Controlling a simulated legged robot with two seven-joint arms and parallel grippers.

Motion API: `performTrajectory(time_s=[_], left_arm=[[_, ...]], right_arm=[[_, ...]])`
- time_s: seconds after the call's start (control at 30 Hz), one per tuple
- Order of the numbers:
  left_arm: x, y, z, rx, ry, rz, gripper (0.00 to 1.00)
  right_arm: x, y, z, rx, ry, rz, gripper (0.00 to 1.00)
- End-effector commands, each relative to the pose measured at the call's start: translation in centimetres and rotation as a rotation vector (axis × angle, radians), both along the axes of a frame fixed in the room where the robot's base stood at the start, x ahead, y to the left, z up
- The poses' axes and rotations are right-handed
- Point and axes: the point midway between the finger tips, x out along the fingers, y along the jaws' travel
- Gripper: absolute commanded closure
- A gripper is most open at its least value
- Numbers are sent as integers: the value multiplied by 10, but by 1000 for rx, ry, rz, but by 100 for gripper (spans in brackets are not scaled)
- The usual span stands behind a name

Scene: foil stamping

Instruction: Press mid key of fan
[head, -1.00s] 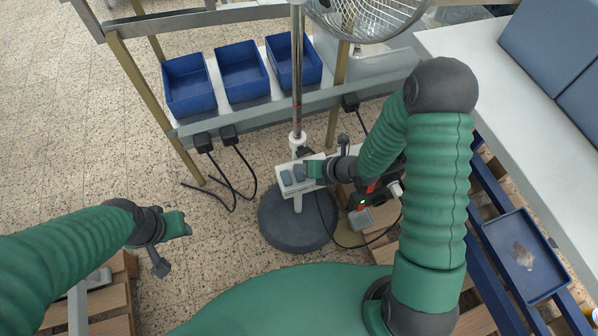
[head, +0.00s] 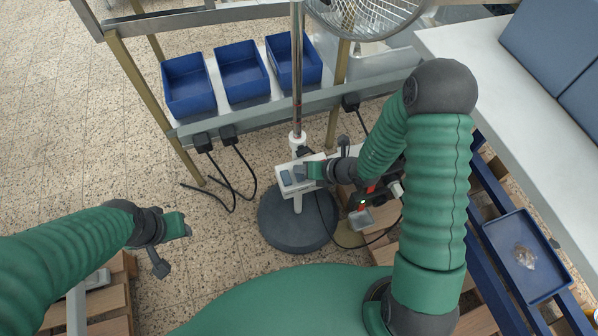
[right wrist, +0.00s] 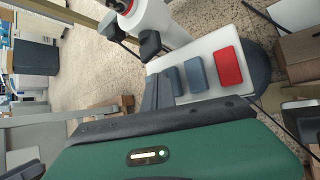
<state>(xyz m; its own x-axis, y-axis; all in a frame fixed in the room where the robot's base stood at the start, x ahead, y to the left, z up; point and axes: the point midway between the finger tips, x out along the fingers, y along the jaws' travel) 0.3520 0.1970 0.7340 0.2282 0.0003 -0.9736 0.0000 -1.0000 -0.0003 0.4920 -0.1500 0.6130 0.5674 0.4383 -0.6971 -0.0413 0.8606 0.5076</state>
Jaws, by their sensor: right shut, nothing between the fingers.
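The fan's white key panel (head: 285,190) sits low on its pole, above the round dark base (head: 297,222). In the right wrist view the panel (right wrist: 214,50) shows a red key (right wrist: 228,67) at the right, a blue-grey key (right wrist: 197,75) beside it and another grey key (right wrist: 174,80) further left. My right gripper (head: 308,170) is shut and empty at the panel, over its right part in the head view. Its dark fingers (right wrist: 156,92) show beside the leftmost visible key. I cannot tell if they touch a key. My left gripper (head: 188,229) hangs over the floor at left; its opening is unclear.
The fan's pole (head: 297,80) rises to the wire cage (head: 368,14). Several blue bins (head: 189,100) stand on a rack behind it. Black cables (head: 236,190) lie on the floor. A white table (head: 500,100) and a blue tray (head: 541,291) are at right.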

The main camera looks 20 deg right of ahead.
Motion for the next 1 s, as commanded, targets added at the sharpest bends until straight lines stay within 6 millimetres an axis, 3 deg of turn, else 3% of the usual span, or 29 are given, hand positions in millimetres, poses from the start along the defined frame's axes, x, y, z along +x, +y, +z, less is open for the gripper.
performTrajectory(time_s=[1.0], left_arm=[[0, 0, -5, 0, 0, 0, 57]], right_arm=[[0, 0, -5, 0, 0, 0, 100]])
